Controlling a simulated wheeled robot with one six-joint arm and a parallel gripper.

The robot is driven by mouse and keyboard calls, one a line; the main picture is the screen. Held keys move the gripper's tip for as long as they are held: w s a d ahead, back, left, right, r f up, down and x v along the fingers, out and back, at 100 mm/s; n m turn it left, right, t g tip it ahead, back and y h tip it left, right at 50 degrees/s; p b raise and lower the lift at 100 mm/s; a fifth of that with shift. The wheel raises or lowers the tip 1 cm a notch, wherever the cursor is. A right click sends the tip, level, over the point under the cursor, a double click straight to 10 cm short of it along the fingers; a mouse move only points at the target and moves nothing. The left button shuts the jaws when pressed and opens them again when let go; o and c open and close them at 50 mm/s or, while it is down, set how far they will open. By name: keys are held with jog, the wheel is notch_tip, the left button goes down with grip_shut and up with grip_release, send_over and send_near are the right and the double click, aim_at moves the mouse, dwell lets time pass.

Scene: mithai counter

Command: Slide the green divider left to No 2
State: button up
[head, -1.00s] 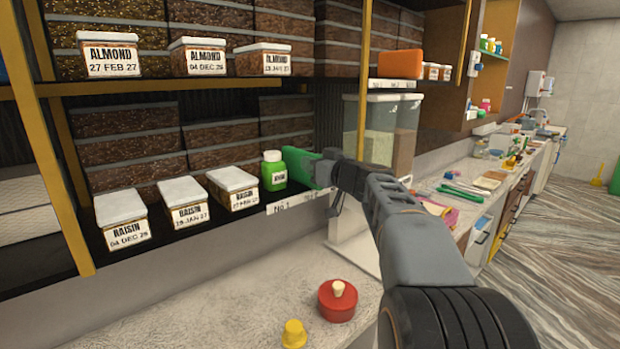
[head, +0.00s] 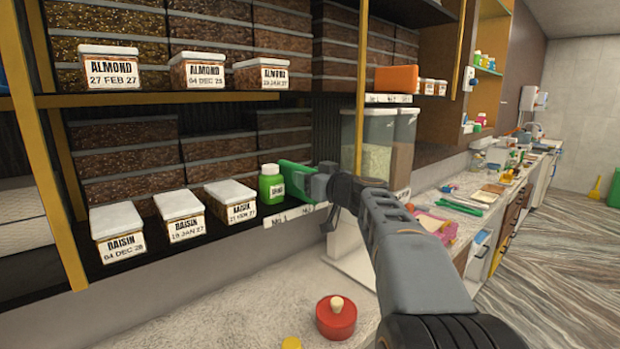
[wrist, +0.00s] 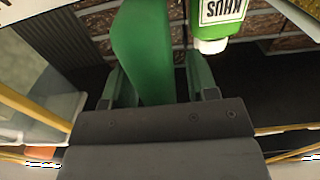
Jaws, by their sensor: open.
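The green divider (head: 296,174) stands upright on the lower shelf, just right of the green KHUS bottle (head: 271,186). My gripper (head: 318,182) is at its front end. In the wrist view my gripper (wrist: 160,82) is open, with one finger on each side of the divider (wrist: 143,50). The divider lies closer to the left finger in that view, and I cannot tell if it touches. The bottle (wrist: 221,18) appears upside down there, beyond the right finger. A white label strip (head: 287,217) on the shelf edge reads No 1 and, partly hidden by my gripper, No 2.
Raisin boxes (head: 181,210) stand left of the bottle on the same shelf. Almond boxes (head: 196,68) stand on the shelf above. A yellow post (head: 361,100) rises close behind my gripper. A red lidded pot (head: 336,318) stands on the counter below.

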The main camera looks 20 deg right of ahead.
jog(key=b+v, duration=0.4)
jog(key=v, duration=0.9)
jog(key=shift+s, duration=0.35)
jog(key=shift+d, duration=0.15)
jog(key=s+a+f+m+g+h, duration=0.15)
jog(key=f+m+g, duration=0.25)
jog(key=f, duration=0.6)
jog(key=s+a+f+m+g+h, duration=0.15)
jog(key=f+m+g, duration=0.3)
jog(key=f, duration=0.65)
jog(key=s+a+f+n+g+p, duration=0.1)
jog(key=s+a+f+n+g, duration=0.1)
jog(key=s+a+f, duration=0.2)
jog(key=s+a+f+n+g+h+p, duration=0.1)
jog(key=s+a+f+n+g+p, duration=0.1)
jog(key=s+a+f, duration=0.3)
jog(key=a+n+g, duration=0.1)
jog(key=a, duration=0.3)
jog(key=shift+s+a+f+n+h, duration=0.2)
jog(key=shift+s+f+n+h, duration=0.05)
jog(key=shift+s+n+h, duration=0.1)
